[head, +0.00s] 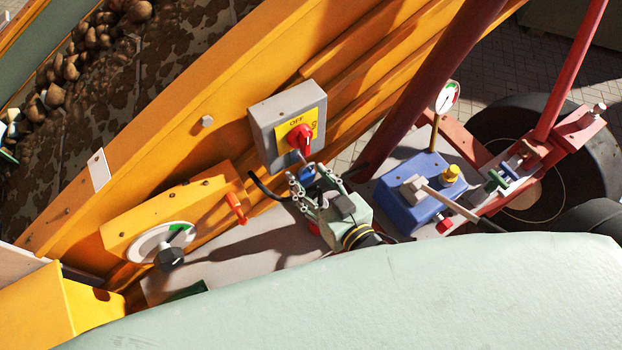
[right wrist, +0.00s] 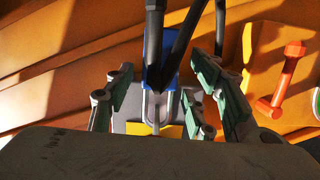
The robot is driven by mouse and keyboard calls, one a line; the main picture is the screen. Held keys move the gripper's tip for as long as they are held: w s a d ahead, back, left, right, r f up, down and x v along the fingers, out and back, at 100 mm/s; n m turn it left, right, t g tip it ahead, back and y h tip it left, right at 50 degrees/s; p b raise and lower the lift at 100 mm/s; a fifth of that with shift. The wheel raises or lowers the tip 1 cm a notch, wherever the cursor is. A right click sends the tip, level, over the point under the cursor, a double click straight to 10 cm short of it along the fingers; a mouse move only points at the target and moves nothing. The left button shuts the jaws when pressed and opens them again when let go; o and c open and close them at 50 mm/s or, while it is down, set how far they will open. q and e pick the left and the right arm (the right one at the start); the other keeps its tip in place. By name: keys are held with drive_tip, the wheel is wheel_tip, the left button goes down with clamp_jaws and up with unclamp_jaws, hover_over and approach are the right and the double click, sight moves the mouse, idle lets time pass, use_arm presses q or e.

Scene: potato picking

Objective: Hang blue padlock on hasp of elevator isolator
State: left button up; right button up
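The elevator isolator (head: 262,127) is a grey box with a yellow plate and a red OFF knob (head: 300,138), on the orange machine wall. The blue padlock (head: 308,173) is just below the knob. In the right wrist view the padlock (right wrist: 171,62) has its grey shackle (right wrist: 146,108) toward the yellow plate; I cannot tell whether it passes through the hasp. My right gripper (head: 308,188) has its fingers spread on both sides of the padlock. The fingers (right wrist: 160,85) show gaps to the padlock. My left gripper is not in view.
An orange handle (head: 236,208) and a white dial with a black knob (head: 170,257) are left of the gripper. A blue pump unit (head: 415,195) with a gauge (head: 447,97) stands to the right. Black cables (right wrist: 181,45) cross close to the padlock.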

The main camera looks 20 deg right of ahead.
drive_tip(key=shift+s, duration=0.1)
drive_tip(key=v, duration=1.1)
drive_tip(key=shift+s+d, duration=0.15)
drive_tip(key=shift+s, duration=0.2)
